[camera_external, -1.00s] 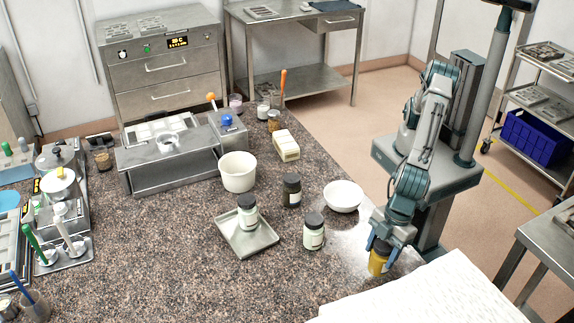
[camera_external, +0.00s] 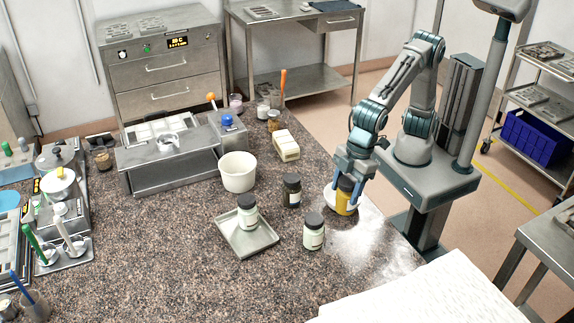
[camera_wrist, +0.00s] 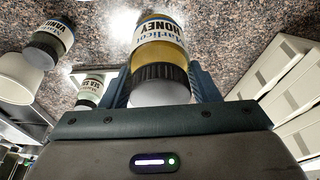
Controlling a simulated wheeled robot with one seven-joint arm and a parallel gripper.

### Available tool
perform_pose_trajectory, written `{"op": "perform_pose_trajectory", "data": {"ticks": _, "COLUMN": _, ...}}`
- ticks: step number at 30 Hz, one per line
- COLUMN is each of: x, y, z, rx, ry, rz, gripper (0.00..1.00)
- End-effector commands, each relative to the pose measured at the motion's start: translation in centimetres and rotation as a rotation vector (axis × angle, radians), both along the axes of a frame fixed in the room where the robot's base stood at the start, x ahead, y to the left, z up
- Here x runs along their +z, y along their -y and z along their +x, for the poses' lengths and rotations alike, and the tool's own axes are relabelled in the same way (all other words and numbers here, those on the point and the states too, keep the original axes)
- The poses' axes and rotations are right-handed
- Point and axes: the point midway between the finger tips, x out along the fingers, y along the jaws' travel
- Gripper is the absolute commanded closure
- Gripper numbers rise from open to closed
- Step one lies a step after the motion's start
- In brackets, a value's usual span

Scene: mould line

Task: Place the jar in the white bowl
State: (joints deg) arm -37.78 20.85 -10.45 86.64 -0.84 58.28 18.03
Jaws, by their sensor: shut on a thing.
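The yellow jar (camera_external: 346,202) with a dark lid is upright in my gripper (camera_external: 348,184), whose blue fingers are shut on its sides. In the wrist view the jar (camera_wrist: 160,50) shows a label reading "HONEY" and a black lid, between the fingers of my gripper (camera_wrist: 160,85).
Another jar (camera_external: 248,212) sits on a metal tray (camera_external: 262,243). A white tub (camera_external: 238,172) stands further back.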

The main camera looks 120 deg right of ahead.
Motion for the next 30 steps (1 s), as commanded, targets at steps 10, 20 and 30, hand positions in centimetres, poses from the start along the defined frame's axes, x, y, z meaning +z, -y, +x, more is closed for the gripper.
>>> {"op": "perform_pose_trajectory", "data": {"ticks": 10, "x": 1.1, "y": 15.5, "z": -4.6, "rx": -0.027, "ry": 0.001, "rz": 0.007, "gripper": 0.75}}
{"op": "perform_pose_trajectory", "data": {"ticks": 20, "x": 0.4, "y": 22.2, "z": -9.6, "rx": -0.027, "ry": 0.006, "rz": 0.0, "gripper": 0.75}}
{"op": "perform_pose_trajectory", "data": {"ticks": 30, "x": -2.6, "y": 18.0, "z": -9.1, "rx": -0.019, "ry": 0.002, "rz": -0.003, "gripper": 0.75}}
